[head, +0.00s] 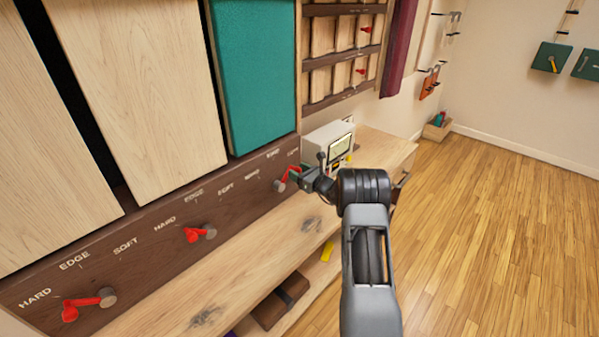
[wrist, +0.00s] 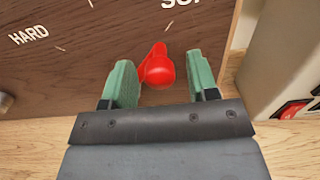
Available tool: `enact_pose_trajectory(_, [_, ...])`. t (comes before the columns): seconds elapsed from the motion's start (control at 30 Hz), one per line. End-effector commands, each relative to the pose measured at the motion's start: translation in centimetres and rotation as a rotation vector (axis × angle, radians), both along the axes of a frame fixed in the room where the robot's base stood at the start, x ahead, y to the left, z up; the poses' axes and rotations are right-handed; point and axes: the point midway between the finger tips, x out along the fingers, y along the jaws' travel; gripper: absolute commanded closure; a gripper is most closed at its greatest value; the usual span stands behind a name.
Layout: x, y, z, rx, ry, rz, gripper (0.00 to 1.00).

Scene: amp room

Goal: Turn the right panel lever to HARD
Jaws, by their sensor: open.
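The right panel lever (head: 289,177) is red, with a grey round hub at its left end in the head view. Its red part points up and right from the hub, away from the HARD side. In the wrist view its red knob (wrist: 158,68) sits between the two green fingertips, with a gap on each side. My gripper (wrist: 157,86) is open around the knob; it also shows in the head view (head: 303,175). The word HARD (wrist: 29,34) is at the left in the wrist view. A partly cut-off label is at the upper right.
Two more red levers, a middle one (head: 196,234) and a left one (head: 88,303), are on the same dark board. A white device (head: 328,145) stands on the wooden bench (head: 262,258) just beyond my gripper. Open floor (head: 480,230) lies to the right.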

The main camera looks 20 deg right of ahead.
Motion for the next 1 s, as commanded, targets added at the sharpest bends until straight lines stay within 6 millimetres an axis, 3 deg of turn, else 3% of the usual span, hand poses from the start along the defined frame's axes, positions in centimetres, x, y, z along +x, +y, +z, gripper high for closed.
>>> enact_pose_trajectory(0.23, [0.04, 0.02, -0.02, 0.000, 0.000, 0.000, 0.46])
enact_pose_trajectory(0.8, [0.01, -0.02, 0.00, 0.000, 0.000, -0.001, 1.00])
enact_pose_trajectory(1.0, [0.00, -0.05, 0.00, -0.001, 0.000, -0.001, 1.00])
